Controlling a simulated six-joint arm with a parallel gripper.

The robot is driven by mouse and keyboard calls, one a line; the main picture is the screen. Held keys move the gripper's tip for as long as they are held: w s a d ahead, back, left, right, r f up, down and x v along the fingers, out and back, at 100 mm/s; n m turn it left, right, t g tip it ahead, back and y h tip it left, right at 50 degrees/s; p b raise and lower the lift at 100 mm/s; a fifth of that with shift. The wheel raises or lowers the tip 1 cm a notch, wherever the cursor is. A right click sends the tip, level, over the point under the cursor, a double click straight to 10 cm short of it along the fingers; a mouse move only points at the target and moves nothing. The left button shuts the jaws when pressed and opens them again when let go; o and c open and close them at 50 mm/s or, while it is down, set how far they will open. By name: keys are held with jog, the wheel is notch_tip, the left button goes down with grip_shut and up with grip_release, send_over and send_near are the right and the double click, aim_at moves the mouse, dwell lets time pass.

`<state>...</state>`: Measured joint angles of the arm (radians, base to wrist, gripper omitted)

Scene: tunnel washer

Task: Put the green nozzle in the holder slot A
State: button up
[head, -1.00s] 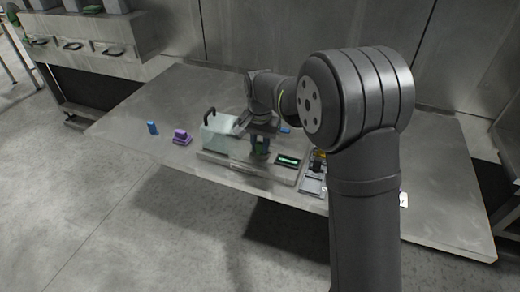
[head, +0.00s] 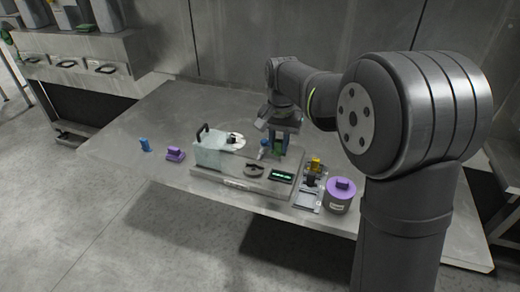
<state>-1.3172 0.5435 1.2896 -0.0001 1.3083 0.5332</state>
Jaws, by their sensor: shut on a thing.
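My gripper (head: 279,149) is shut on the green nozzle (head: 278,146), of which only a small green part shows between the blue-sided fingers. It is over the rear right of the grey machine base (head: 220,181); I cannot tell whether the nozzle touches anything. A light blue piece (head: 264,148) stands just left of the fingers. A dark round ring (head: 256,170) lies on the base in front of the gripper. The holder and its slot A cannot be made out for certain; any lettering is too small to read.
On the base are a clear cover with a dark handle (head: 210,150) and a green-lit display (head: 282,177). Right of it stand a yellow-topped fixture (head: 316,164) and a purple-lidded tub (head: 340,196). A blue piece (head: 145,145) and purple block (head: 175,154) lie left. The rear left table is clear.

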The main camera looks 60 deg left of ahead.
jog(key=w+d+r, duration=0.2)
jog(key=w+d, duration=0.1)
jog(key=shift+w+d+f, duration=0.15)
jog(key=shift+d+f, duration=1.2)
jog(key=shift+f, duration=0.4)
jog(key=shift+w+d+f, duration=0.15)
jog(key=shift+d+f, duration=1.15)
jog(key=shift+f, duration=0.45)
jog(key=shift+w+d+f, duration=0.15)
jog(key=shift+d+f, duration=1.2)
jog(key=shift+f, duration=0.4)
jog(key=shift+f, duration=0.25)
jog(key=shift+f, duration=0.3)
jog(key=shift+f, duration=0.55)
jog(key=o, duration=1.5)
jog(key=shift+c, duration=0.2)
